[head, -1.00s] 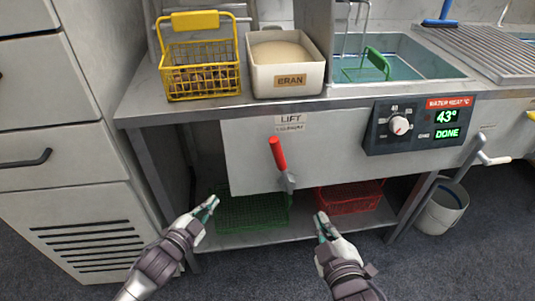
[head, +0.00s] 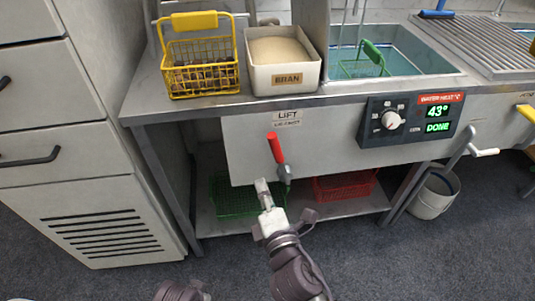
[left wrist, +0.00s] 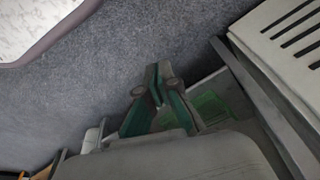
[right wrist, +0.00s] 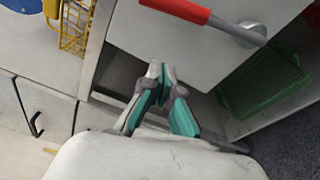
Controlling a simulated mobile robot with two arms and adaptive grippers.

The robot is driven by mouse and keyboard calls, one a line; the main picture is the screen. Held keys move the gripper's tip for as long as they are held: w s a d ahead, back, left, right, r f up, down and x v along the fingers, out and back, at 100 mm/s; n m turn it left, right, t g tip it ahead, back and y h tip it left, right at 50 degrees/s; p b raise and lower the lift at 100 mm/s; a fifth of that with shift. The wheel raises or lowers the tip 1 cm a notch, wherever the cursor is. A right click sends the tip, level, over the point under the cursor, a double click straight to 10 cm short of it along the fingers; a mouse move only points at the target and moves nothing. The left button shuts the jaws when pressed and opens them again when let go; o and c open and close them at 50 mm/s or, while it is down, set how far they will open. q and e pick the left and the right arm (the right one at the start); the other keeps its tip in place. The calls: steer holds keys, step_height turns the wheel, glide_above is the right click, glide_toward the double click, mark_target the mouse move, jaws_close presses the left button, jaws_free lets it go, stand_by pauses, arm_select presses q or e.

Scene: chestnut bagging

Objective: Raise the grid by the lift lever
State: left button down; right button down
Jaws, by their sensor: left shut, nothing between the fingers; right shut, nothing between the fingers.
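The lift lever (head: 276,152) has a red handle and a grey pivot and hangs on the front panel under the LIFT label (head: 287,118). It also shows at the top of the right wrist view (right wrist: 180,10). My right gripper (head: 263,186) is shut and empty, just below and left of the lever's pivot, with no clear contact. The green grid basket (head: 376,57) stands in the sink water (head: 405,63). My left gripper (left wrist: 157,75) is shut and empty over the floor in its wrist view; the head view shows only part of my left arm.
A yellow basket (head: 180,88) of chestnuts and a bran bin (head: 287,88) stand on the counter. A green basket (head: 232,208) and a red basket (head: 350,190) lie on the lower shelf. A bucket (head: 433,195) is at the right.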

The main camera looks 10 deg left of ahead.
mark_target(279, 157)
steer(key=shift+w, duration=0.1)
